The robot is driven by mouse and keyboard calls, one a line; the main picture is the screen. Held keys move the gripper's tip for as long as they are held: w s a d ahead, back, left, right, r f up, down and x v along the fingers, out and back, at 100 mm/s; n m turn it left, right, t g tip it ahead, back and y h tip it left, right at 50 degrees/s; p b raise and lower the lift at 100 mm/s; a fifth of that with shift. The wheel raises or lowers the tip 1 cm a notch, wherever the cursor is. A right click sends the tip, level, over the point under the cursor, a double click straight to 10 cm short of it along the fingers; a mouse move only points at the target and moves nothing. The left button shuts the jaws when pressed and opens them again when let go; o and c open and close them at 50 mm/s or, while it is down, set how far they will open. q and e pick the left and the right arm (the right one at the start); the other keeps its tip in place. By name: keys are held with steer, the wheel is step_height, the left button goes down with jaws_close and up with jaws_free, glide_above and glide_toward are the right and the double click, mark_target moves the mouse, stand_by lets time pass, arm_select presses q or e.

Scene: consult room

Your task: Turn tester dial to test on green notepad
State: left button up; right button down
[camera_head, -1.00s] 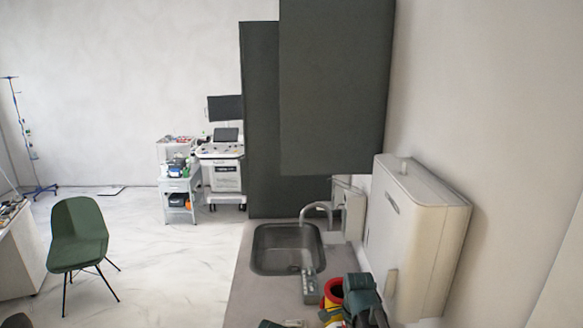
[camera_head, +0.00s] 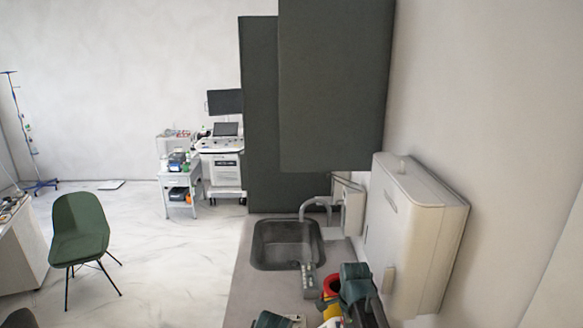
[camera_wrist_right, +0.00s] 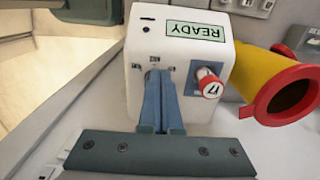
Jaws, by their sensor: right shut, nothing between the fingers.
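The white tester (camera_wrist_right: 190,40) fills the middle of the right wrist view, with a green display (camera_wrist_right: 198,32) whose word READY appears upside down. My right gripper (camera_wrist_right: 155,75) is shut and empty, its two blue-grey fingers together. Its tips are at the tester's face, just below small printed marks; whether they touch it is unclear. No dial is plainly visible there; the fingers cover that part. A red and white cylinder (camera_wrist_right: 209,83) marked 17 sticks out beside them. I cannot make out a green notepad.
A yellow container with a red rim (camera_wrist_right: 285,92) lies close to the tester; it also shows on the counter in the head view (camera_head: 331,286). A sink (camera_head: 285,243) and faucet (camera_head: 316,203) are beyond. A white wall box (camera_head: 420,235) borders the right side.

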step_height(320, 180, up, 4)
steer(key=p, duration=0.3)
steer(key=shift+r, duration=0.1)
steer(key=s+d+n, duration=0.2)
steer(key=s+n, duration=0.8)
steer(key=n, duration=0.7)
steer(key=s+a+f+n+b, duration=0.1)
steer(key=s+a+f+b, duration=0.1)
steer(key=f+b, duration=0.5)
steer(key=s+a+f+n+b, duration=0.2)
steer(key=a+f+b, duration=0.3)
steer(key=f+b, duration=0.2)
steer(key=s+a+f+n+h+b, duration=0.1)
steer(key=a+f+b, duration=0.3)
steer(key=f+b, duration=0.3)
steer(key=shift+s+a+f, duration=0.2)
steer(key=shift+s, duration=0.2)
